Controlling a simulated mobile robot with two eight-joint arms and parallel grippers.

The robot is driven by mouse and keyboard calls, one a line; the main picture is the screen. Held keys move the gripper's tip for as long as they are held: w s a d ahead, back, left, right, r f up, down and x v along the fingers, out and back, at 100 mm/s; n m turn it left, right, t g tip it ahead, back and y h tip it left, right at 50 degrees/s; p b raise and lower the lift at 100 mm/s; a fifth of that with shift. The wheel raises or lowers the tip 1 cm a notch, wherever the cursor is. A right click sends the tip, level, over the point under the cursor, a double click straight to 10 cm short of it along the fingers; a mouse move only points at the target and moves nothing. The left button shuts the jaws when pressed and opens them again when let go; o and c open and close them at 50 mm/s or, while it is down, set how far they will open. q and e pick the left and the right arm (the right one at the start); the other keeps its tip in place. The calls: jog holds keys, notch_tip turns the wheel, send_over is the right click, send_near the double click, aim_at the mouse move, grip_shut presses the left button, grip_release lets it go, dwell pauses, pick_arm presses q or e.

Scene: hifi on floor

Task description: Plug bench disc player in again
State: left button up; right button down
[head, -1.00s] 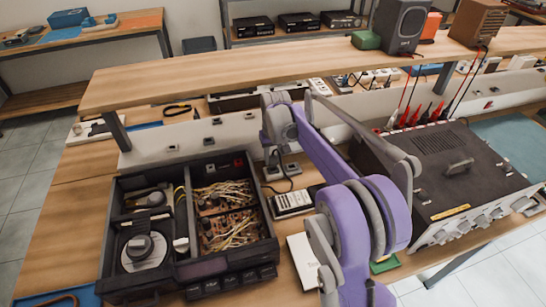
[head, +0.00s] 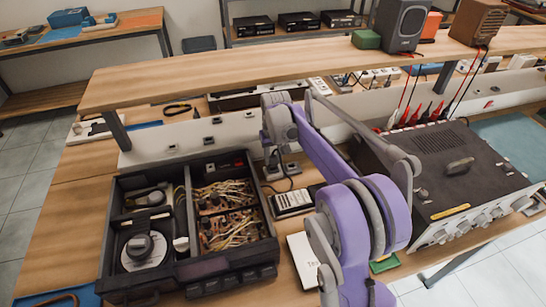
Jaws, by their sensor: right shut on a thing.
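The bench disc player (head: 225,267) is an open black case on the wooden bench at lower left, with a silver disc (head: 143,252) in its left bay and boards with pale wires (head: 225,218) in its right bay. My right gripper (head: 277,160) is beyond the player's far right corner, close to the strip of sockets (head: 190,143) along the bench back. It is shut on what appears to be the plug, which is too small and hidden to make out. A dark cable (head: 290,181) loops down beside it. My left gripper is not in view.
A large grey instrument (head: 455,175) with red and black leads stands at right. A small dark box (head: 292,201) and a white booklet (head: 303,255) lie between it and the player. A wooden shelf (head: 270,72) spans above the sockets, carrying speakers at right.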

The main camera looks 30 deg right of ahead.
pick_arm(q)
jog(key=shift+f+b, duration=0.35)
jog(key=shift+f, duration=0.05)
pick_arm(e)
jog(key=shift+f, duration=0.9)
dwell(1.9)
jog(key=shift+c, duration=2.4)
grip_release()
jog(key=shift+r, duration=0.1)
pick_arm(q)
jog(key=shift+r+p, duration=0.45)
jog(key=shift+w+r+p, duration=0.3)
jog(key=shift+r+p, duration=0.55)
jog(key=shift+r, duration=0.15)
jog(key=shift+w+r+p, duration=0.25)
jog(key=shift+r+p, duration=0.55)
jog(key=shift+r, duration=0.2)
pick_arm(e)
notch_tip(320, 180, up, 16)
jog(key=s, duration=0.1)
jog(key=shift+a+f, duration=0.15)
jog(key=shift+f, duration=0.05)
jog(key=shift+s, duration=0.15)
